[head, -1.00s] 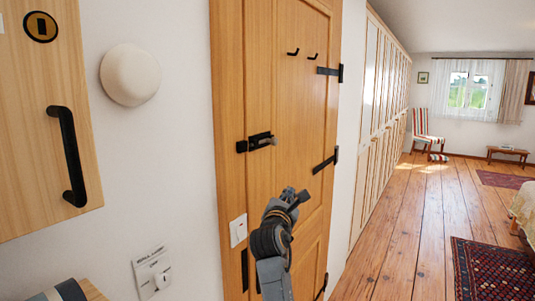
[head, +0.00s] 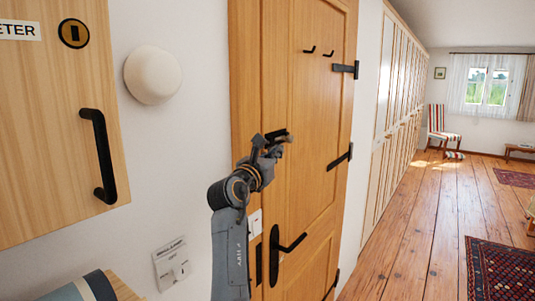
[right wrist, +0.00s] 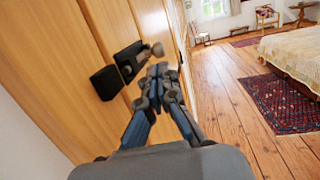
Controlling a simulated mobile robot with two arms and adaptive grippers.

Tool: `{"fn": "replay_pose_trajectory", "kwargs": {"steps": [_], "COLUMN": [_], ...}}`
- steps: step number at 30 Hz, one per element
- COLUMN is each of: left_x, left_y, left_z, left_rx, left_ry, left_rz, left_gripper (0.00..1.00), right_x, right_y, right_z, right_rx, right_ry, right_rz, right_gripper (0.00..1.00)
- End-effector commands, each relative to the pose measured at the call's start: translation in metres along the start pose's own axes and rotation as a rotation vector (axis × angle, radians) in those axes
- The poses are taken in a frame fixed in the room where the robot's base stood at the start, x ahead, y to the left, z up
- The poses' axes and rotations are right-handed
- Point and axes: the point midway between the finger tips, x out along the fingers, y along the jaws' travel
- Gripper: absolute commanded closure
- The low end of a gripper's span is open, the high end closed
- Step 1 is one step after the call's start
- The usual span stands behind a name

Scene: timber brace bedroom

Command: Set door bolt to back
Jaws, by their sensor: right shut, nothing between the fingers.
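The black door bolt (head: 277,133) is mounted on the wooden door (head: 305,190); in the head view my right gripper (head: 270,146) covers part of it. In the right wrist view the bolt (right wrist: 129,60) shows with a rounded knob at its right end and a separate black block (right wrist: 104,83) to its left. My right gripper (right wrist: 158,72) is shut and empty, its fingertips close below the knob. I cannot tell whether they touch it. My left gripper is not in view.
A black door handle (head: 289,245) and a light switch (head: 255,222) lie below the bolt. A wooden cabinet (head: 50,160) with a black handle hangs on the left. Wardrobes (head: 400,100) line the wall beyond. The wooden floor (head: 420,230) to the right is mostly open.

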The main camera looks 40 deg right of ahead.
Motion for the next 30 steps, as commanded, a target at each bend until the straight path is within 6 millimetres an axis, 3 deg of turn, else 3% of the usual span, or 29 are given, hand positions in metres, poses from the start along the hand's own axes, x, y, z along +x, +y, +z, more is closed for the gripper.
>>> {"fn": "replay_pose_trajectory", "kwargs": {"steps": [3, 9, 24, 30], "left_x": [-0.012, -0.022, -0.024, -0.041], "left_y": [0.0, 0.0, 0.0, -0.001], "left_z": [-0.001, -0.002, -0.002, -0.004], "left_rx": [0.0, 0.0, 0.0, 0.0], "left_ry": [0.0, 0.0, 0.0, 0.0], "left_rz": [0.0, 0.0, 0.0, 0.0], "left_gripper": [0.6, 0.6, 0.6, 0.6], "right_x": [0.025, 0.051, 0.059, 0.072], "right_y": [-0.001, 0.0, 0.0, -0.001], "right_z": [0.003, 0.002, -0.001, 0.003], "right_rx": [-0.001, -0.001, 0.001, -0.004], "right_ry": [0.002, 0.0, 0.001, -0.001], "right_rz": [-0.001, 0.0, 0.001, -0.001], "right_gripper": [1.0, 1.0, 1.0, 1.0]}}
